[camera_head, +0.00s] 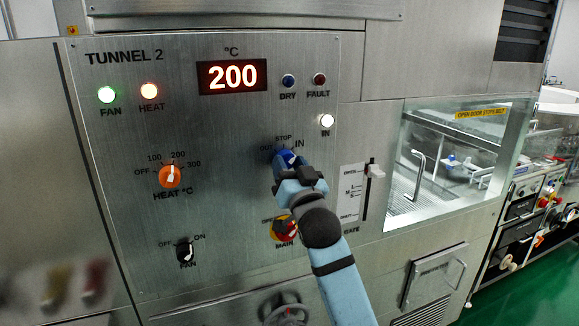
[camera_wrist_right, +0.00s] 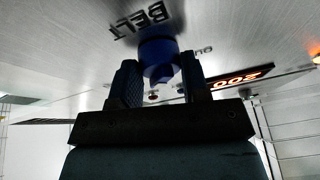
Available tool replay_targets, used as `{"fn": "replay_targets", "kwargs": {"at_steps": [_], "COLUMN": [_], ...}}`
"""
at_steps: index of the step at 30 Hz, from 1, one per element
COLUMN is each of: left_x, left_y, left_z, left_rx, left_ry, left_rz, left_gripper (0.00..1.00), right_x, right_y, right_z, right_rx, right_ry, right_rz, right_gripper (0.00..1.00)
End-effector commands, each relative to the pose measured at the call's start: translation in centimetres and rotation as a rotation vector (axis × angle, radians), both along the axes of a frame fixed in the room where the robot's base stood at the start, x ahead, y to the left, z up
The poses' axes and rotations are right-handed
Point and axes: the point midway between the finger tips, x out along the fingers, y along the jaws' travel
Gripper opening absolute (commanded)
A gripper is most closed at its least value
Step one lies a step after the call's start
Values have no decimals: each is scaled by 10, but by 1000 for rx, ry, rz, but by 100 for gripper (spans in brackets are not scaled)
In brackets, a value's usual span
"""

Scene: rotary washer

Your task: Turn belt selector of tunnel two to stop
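The tunnel 2 belt selector (camera_head: 287,156) is a blue knob with a white mark, on the steel panel under the labels OUT, STOP and IN. The white IN lamp above right of it is lit. I cannot tell exactly which label the mark points to. My right gripper (camera_head: 284,172) is at the knob and hides its lower part and the label below. In the right wrist view the fingers (camera_wrist_right: 158,82) stand on either side of the blue knob (camera_wrist_right: 158,58), apart, with narrow gaps beside its grip. My left gripper is not in view.
An orange heat knob (camera_head: 170,176) and a black fan knob (camera_head: 185,251) sit to the left. A red and yellow main switch (camera_head: 284,230) is just below, partly behind my arm. A slider (camera_head: 374,171) and a glass window (camera_head: 446,160) lie to the right. The display (camera_head: 232,76) reads 200.

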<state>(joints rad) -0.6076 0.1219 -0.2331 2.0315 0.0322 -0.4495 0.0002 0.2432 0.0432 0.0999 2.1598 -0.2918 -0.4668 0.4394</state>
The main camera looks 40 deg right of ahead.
Motion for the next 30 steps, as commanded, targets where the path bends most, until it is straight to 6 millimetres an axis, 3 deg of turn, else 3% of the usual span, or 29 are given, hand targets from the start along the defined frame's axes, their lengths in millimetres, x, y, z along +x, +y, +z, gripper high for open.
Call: {"fn": "replay_targets", "kwargs": {"at_steps": [11,30], "left_x": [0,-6], "left_y": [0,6], "left_z": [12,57], "left_rx": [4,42], "left_ry": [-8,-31], "left_rz": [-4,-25], "left_gripper": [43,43], "right_x": [0,-1], "right_y": [-1,-3], "right_z": [3,5], "right_rx": [-79,-564], "right_ry": [20,138], "right_rz": [0,2], "right_gripper": [19,19]}}
